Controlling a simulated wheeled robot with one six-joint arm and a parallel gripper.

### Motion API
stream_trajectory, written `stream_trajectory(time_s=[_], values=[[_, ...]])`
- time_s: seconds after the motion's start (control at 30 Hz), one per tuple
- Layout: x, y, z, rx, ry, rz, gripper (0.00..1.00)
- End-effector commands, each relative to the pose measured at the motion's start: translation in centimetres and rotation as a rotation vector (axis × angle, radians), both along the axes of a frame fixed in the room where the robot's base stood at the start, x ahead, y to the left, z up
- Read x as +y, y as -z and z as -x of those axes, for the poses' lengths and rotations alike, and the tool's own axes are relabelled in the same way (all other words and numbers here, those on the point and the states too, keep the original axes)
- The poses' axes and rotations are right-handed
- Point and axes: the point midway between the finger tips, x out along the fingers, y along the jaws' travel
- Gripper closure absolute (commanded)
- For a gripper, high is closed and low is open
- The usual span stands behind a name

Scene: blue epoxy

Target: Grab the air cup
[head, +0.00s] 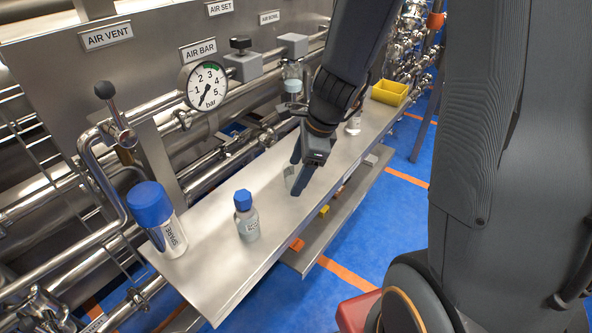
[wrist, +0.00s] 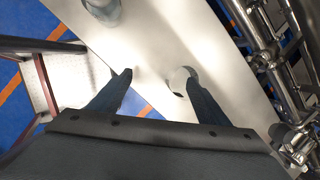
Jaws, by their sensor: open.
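My gripper (head: 299,174) is open above the steel shelf (head: 210,262), fingers pointing down; it also shows in the wrist view (wrist: 160,78). A small clear or pale object (head: 288,178) shows on the shelf just left of the fingers in the head view. In the wrist view a pale round shape (wrist: 180,76) lies by the right fingertip; I cannot tell if it is the same object. A clear bowl (head: 292,86) shows behind my arm near the AIR SET sign. None is marked as the air cup. Nothing is visibly held.
A blue-capped bottle (head: 247,222) and a larger blue-lidded SPARE jar (head: 164,226) stand at the shelf's near end. A small clear bottle (head: 354,123) and a yellow bin (head: 390,92) are farther along. Pipes and a pressure gauge (head: 204,86) line the back.

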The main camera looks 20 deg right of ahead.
Motion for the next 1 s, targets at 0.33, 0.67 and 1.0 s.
stream_trajectory(time_s=[0.33,0.67,1.0], values=[[-2.3,0.0,-3.8,0.069,0.634,-0.169,0.30],[-2.0,3.0,-4.9,0.071,0.658,-0.177,0.30],[-1.5,7.2,-6.1,0.071,0.656,-0.174,0.30]])
